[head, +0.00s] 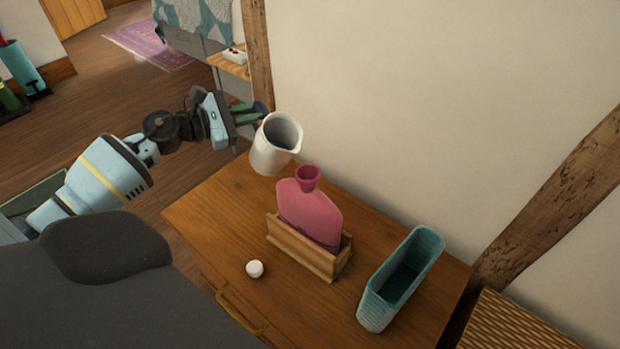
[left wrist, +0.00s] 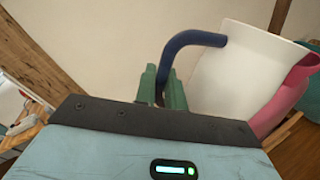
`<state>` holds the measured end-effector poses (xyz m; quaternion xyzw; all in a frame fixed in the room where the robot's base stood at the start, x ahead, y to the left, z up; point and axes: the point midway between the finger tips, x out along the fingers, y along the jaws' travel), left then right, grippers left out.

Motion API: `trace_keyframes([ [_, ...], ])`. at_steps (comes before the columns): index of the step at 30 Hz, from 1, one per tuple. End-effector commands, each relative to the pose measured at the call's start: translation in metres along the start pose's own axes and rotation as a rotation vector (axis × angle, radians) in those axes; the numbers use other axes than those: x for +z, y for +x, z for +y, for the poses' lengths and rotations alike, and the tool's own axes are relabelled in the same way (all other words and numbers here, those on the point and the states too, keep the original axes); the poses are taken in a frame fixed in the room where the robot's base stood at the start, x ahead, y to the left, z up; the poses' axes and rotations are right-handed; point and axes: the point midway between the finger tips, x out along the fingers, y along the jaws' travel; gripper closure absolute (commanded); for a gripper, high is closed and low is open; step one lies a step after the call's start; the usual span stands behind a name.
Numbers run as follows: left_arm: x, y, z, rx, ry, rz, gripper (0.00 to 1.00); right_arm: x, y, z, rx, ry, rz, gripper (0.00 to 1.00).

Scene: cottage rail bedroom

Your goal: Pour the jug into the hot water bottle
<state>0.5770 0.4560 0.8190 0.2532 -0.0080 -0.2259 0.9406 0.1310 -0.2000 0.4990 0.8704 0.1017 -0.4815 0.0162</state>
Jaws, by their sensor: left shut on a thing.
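The white jug (head: 274,148) is held in the air above the back left part of the wooden dresser top, slightly tilted with its spout toward the right. My left gripper (head: 250,113) is shut on its blue handle, which shows clearly in the left wrist view (left wrist: 195,40). The pink hot water bottle (head: 309,210) stands upright in a wooden holder (head: 300,250), its open neck (head: 308,177) just right of and below the jug. No stream shows between them. A dark surface shows inside the jug. The right gripper is out of sight.
A small white cap-like piece (head: 254,269) lies on the dresser (head: 210,215) in front of the holder. A teal ribbed basket (head: 400,280) stands to the right. The wall (head: 400,90) rises close behind, with a wooden post (head: 257,50) behind my gripper.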

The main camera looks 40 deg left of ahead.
Motion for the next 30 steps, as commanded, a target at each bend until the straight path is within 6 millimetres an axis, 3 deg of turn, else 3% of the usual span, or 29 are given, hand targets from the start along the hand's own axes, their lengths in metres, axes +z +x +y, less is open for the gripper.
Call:
trace_keyframes([
  [11,-0.034,0.000,0.002,0.003,-0.186,-0.037,1.00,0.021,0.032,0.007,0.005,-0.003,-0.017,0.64],
  [16,-0.032,-0.003,0.017,0.004,-0.364,-0.076,1.00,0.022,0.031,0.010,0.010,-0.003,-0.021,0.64],
  [21,-0.042,-0.002,0.015,0.001,-0.488,-0.099,1.00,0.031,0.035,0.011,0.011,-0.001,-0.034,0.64],
  [30,-0.043,-0.003,0.016,0.001,-0.531,-0.109,1.00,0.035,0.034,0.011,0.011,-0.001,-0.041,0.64],
])
